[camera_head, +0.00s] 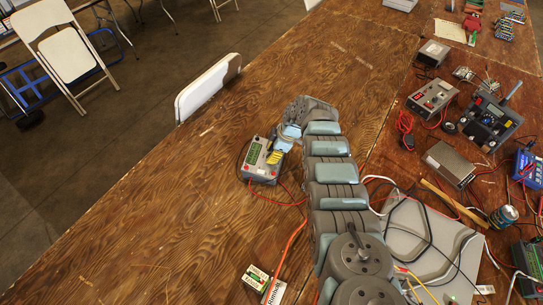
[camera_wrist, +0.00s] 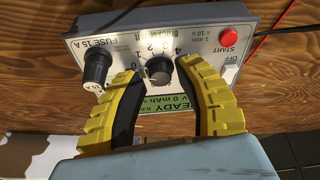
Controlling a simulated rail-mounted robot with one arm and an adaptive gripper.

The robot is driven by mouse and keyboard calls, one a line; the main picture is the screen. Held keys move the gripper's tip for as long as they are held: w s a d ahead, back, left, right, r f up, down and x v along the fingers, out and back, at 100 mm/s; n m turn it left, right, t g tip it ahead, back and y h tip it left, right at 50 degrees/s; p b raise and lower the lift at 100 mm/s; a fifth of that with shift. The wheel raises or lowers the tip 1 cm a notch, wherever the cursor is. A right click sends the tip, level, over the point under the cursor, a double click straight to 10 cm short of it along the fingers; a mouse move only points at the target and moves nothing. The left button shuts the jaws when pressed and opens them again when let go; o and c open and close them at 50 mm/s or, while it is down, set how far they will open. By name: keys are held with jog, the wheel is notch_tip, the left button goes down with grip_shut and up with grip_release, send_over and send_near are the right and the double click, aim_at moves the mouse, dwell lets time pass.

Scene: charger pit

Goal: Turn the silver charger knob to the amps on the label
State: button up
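The charger (camera_head: 262,160) is a small grey box with a green display, on the wooden table in the head view. Its front panel (camera_wrist: 205,48) fills the upper wrist view. A dark grey knob (camera_wrist: 159,70) with a silvery face sits mid-panel, with the numbers 1 to 4 near it. My gripper (camera_wrist: 156,74) has its yellow-and-black fingers on both sides of this knob, with gaps showing. It also shows over the charger in the head view (camera_head: 279,146).
A black fuse holder (camera_wrist: 97,68) marked "FUSE 15 A" stands left of the knob. A red START button (camera_wrist: 228,37) and a white OFF switch (camera_wrist: 229,72) are right. Cables run beside the charger. Other devices (camera_head: 447,162) crowd the right; the table's left is clear.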

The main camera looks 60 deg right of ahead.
jog(key=shift+f, duration=0.1)
jog(key=shift+c, duration=0.4)
grip_shut()
jog(key=shift+m+p, duration=0.6)
jog(key=shift+m, duration=0.5)
jog(key=m+h+p, duration=0.1)
jog(key=m+p, duration=0.1)
jog(key=m, duration=0.1)
jog(key=shift+a, duration=0.15)
jog(key=m+p, duration=0.2)
jog(key=m+h+p, duration=0.1)
jog(key=m+p, duration=0.1)
jog(key=m, duration=0.1)
jog(key=shift+w+r+p, duration=0.1)
jog(key=shift+r+p, duration=0.1)
jog(key=shift+p, duration=0.1)
jog(key=m+p, duration=0.1)
jog(key=m, duration=0.3)
jog(key=shift+f+g+h+p, duration=0.2)
jog(key=shift+g+h+p, duration=0.1)
jog(key=shift+g+h, duration=0.1)
jog(key=shift+m+b, duration=0.3)
jog(key=shift+m, duration=1.5)
jog(key=shift+g, duration=0.4)
